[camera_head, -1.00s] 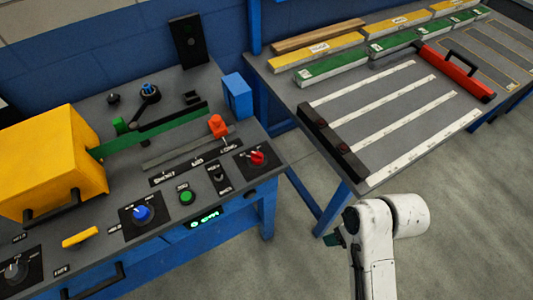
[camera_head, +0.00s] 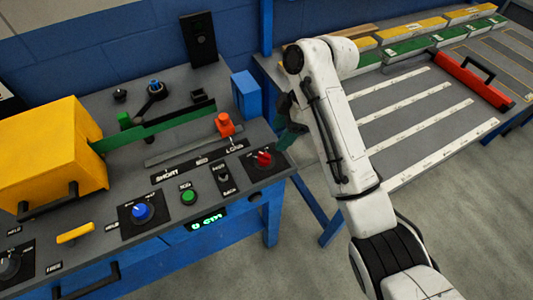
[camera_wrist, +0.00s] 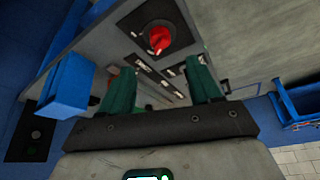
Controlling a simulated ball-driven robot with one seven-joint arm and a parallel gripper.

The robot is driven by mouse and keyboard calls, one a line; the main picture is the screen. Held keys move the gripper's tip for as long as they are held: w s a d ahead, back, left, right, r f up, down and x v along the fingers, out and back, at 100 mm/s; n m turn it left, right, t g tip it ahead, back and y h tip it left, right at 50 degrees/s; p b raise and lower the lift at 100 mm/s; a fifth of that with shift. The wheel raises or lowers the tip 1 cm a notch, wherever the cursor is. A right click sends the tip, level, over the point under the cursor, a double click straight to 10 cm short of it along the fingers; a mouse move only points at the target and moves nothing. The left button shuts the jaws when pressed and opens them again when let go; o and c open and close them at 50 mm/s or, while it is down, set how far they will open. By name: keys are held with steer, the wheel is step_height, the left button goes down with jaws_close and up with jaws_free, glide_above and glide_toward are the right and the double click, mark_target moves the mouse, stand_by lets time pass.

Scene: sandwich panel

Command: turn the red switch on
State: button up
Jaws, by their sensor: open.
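The red switch (camera_head: 263,158) is a rotary knob on a black plate at the right end of the grey control panel. It also shows in the wrist view (camera_wrist: 160,39), near the top and roughly centred between my fingers. My gripper (camera_head: 287,136) is just right of the panel's right edge, close to the switch and not touching it. In the wrist view my gripper (camera_wrist: 160,86) has its two green fingers spread apart with nothing between them. My arm partly hides the gripper in the head view.
An orange slider block (camera_head: 225,124) and a blue box (camera_head: 245,95) stand near the switch. A green button (camera_head: 189,196) and a blue knob (camera_head: 141,211) are to its left. A yellow machine block (camera_head: 45,150) is farther left. A second table with a red bar (camera_head: 470,80) stands right.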

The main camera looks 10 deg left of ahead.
mark_target(266, 154)
steer(key=x, duration=1)
steer(key=shift+f+p, duration=0.1)
steer(key=shift+p, duration=0.25)
steer(key=c, duration=1)
